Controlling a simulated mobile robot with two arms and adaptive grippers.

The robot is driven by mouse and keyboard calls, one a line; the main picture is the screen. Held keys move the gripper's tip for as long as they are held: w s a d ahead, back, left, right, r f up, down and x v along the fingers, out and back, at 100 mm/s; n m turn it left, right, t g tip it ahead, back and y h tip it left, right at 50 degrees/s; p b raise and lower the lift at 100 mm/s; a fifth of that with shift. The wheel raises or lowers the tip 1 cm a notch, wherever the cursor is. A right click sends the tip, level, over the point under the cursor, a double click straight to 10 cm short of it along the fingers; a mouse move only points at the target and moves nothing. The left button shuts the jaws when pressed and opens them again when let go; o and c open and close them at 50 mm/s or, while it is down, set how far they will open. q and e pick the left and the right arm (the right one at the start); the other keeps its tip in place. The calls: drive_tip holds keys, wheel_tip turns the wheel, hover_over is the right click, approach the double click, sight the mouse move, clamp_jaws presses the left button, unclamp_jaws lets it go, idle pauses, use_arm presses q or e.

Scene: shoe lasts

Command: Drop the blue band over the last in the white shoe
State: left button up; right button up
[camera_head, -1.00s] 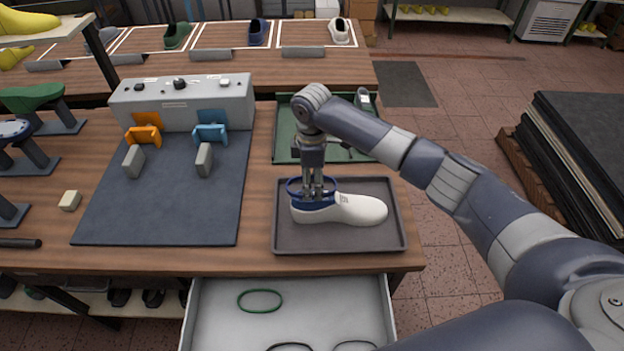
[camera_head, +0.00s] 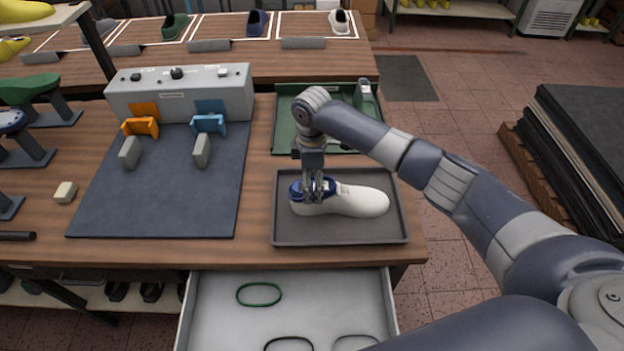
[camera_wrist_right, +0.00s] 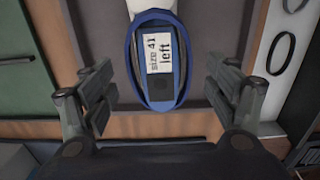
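The white shoe (camera_head: 365,202) lies in the grey tray, toe to the right. A blue last (camera_wrist_right: 160,84) stands in its opening, with a label reading "size 41 left". The blue band (camera_wrist_right: 130,58) shows in the wrist view as an oval around the last's top, near the shoe's collar. Its exact height and contact are unclear. My right gripper (camera_head: 315,196) is over the heel end. In the wrist view its fingers (camera_wrist_right: 160,86) are spread apart on both sides of the band, touching nothing visible. My left gripper is not in view.
The shoe's grey tray (camera_head: 400,236) is at the bench's right end. Behind it is a green tray (camera_head: 283,140). An open drawer (camera_head: 215,325) below holds a green band (camera_head: 259,304) and dark bands. A dark mat (camera_head: 165,205) lies to the left.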

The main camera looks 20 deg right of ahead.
drive_tip(key=shift+r, duration=0.1)
wheel_tip(320, 180, up, 12)
idle(0.6)
idle(0.8)
